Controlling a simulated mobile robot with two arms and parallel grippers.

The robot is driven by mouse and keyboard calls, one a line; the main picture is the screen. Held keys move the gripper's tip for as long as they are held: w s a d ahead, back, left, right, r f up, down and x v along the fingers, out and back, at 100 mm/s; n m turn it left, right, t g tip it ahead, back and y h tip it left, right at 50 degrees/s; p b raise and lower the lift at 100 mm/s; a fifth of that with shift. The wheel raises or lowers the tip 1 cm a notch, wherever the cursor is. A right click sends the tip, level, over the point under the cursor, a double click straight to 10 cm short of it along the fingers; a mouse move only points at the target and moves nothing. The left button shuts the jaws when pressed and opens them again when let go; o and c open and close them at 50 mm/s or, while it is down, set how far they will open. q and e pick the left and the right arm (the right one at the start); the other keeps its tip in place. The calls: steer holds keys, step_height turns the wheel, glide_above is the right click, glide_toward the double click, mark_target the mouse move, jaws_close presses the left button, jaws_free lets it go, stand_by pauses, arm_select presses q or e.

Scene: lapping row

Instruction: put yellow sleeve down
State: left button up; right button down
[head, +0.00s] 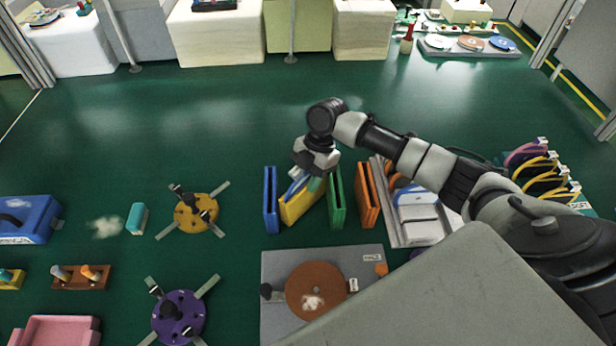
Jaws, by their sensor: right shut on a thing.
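The yellow sleeve (299,207) is a flat, thin slab between the blue sleeve (270,199) on its left and the green sleeve (336,203) on its right. It sits at a slant to both. My right gripper (305,182) is over its top edge, pointing down, and is shut on it. The fingers partly cover its top. I cannot tell whether its lower edge touches the green surface. An orange sleeve (367,196) stands to the right of the green one. My left gripper is out of view.
A grey plate with a brown disc (316,290) lies in front of the sleeves. Yellow (184,219) and purple (168,322) discs with arms lie to the left. A rack with several coloured rings (542,172) stands at the right. The green surface behind is clear.

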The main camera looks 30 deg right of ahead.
steer(key=shift+f, duration=0.45)
stand_by(0.4)
steer(key=c, duration=0.7)
jaws_free()
steer(key=shift+c, duration=0.2)
steer(key=b+v, duration=0.1)
steer(key=v, duration=0.9)
steer(key=shift+d+r+b, duration=0.15)
steer(key=shift+r+b, duration=0.15)
steer(key=shift+r, duration=0.1)
